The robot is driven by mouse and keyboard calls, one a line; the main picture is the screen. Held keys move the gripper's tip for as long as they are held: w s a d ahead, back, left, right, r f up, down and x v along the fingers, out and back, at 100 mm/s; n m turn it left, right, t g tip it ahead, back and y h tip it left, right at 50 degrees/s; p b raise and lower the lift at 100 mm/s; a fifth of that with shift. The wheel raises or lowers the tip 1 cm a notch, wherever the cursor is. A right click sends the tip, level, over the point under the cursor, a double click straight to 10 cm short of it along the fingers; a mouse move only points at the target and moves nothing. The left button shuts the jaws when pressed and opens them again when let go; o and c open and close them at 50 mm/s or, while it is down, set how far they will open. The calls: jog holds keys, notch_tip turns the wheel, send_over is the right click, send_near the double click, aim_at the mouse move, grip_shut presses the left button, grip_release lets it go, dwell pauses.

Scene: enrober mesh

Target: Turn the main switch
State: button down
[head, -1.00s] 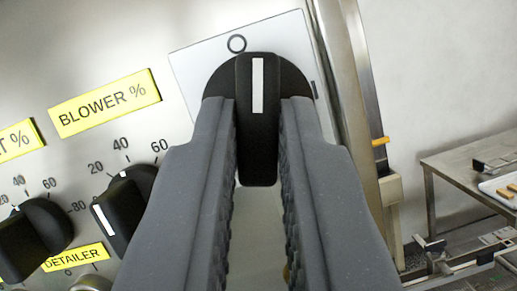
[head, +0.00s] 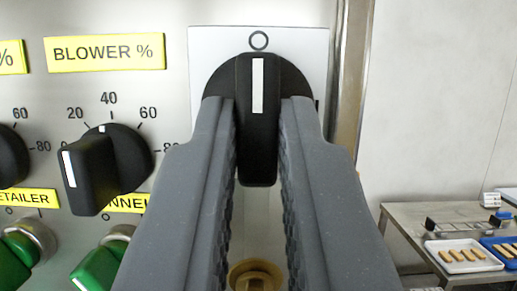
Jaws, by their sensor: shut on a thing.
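The main switch (head: 257,145) is a black knob with a white pointer line, set on a white plate (head: 212,50) on the steel panel. Its pointer stands upright and aims at the O mark (head: 259,40) just above it. My gripper (head: 258,112) has its two grey ribbed fingers on either side of the knob's grip bar and is shut on it. The fingers hide the lower part of the plate and any lower marks.
Left of the switch is the BLOWER % knob (head: 105,165), with green buttons (head: 100,268) below. A brass-coloured round part (head: 256,274) sits beneath the switch. At the right, a steel table (head: 400,215) holds trays of bars (head: 462,256).

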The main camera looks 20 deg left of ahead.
jog(key=shift+a+r, duration=0.1)
jog(key=c, duration=1.5)
grip_release()
jog(key=shift+w, duration=0.15)
jog(key=shift+o, duration=0.2)
jog(key=b+v, duration=0.3)
jog(key=v, duration=1.1)
